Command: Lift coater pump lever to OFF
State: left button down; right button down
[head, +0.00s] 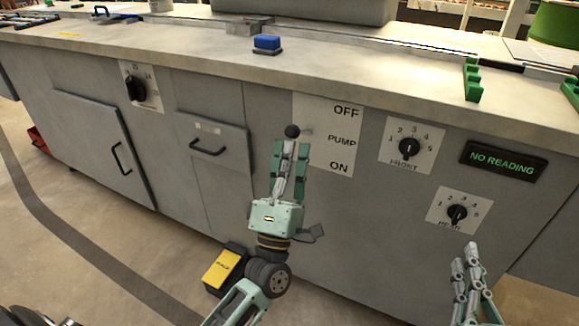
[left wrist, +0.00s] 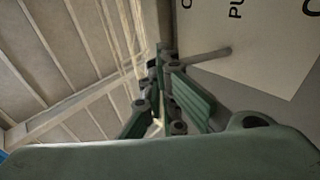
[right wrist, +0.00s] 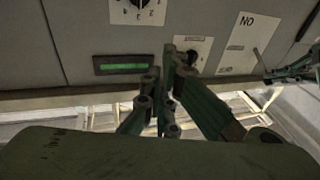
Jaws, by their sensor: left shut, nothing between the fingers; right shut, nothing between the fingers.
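The pump lever (head: 292,131), a short rod with a dark ball knob, sticks out from the white OFF/PUMP/ON plate (head: 343,112) at a height between the OFF and ON labels. My left gripper (head: 289,146) is shut and empty, pointing up, with its fingertips just below the knob. Whether they touch it I cannot tell. In the left wrist view the lever's rod (left wrist: 205,54) runs from the plate to behind the fingertips (left wrist: 166,62). My right gripper (head: 466,252) is shut and empty at the lower right, in front of the cabinet, away from the lever.
To the right of the plate are the FRONT dial (head: 409,147), REAR dial (head: 457,213) and a "NO READING" display (head: 503,159). The countertop (head: 390,75) overhangs above the lever, bearing a blue block (head: 267,43).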

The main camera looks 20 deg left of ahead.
pick_arm(q)
jog(key=shift+r+h+p, duration=0.25)
jog(key=shift+h+p, duration=0.05)
jog(key=shift+p, duration=0.3)
pick_arm(e)
notch_tip(320, 180, down, 7)
jog(key=d+g+h, duration=0.1)
jog(key=g, duration=0.3)
jog(key=shift+s+f, duration=0.15)
jog(key=shift+s, duration=0.25)
jog(key=shift+d, duration=0.1)
